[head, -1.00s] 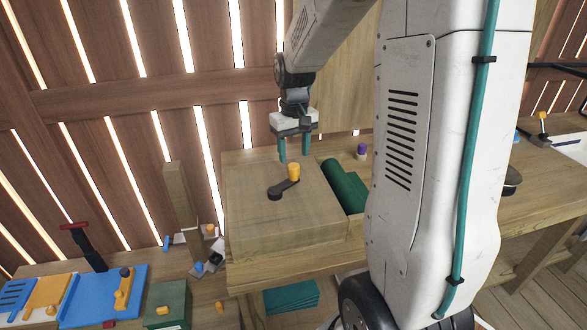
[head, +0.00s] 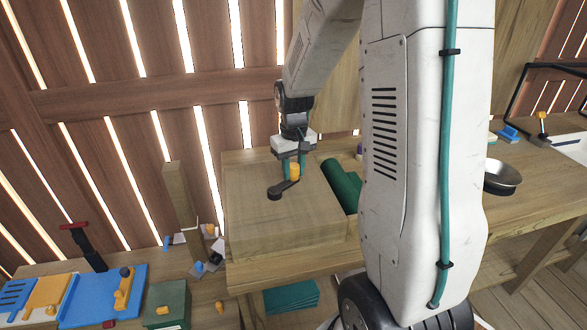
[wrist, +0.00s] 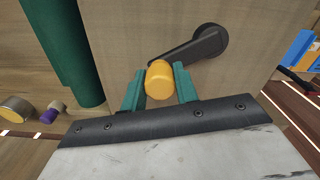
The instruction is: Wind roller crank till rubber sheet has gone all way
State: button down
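The roller crank is a dark arm (head: 281,189) with a yellow knob (head: 295,171), on top of a wooden box (head: 245,210). In the wrist view the crank arm (wrist: 195,45) runs from its round hub at the upper right to the yellow knob (wrist: 159,80). My gripper (head: 294,172) points down with its two teal fingers on either side of the knob. In the wrist view my gripper (wrist: 159,88) shows small gaps beside the knob, so it looks open around it. The green rubber sheet (head: 343,185) is rolled up along the box's right side.
A metal bowl (head: 502,177) stands on the bench to the right. A wooden post (head: 181,195) stands left of the box. A blue board (head: 95,298) and a green box (head: 167,303) are at the lower left.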

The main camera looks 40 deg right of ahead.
jog(key=shift+s+a+m, duration=0.1)
jog(key=shift+s+m, duration=0.5)
jog(key=shift+m, duration=0.35)
jog(key=shift+s+a+m, duration=0.1)
jog(key=shift+s+m, duration=0.45)
jog(key=shift+m, duration=0.4)
jog(key=c, duration=1.1)
grip_release()
jog(key=shift+o, duration=0.2)
notch_tip(320, 180, up, 8)
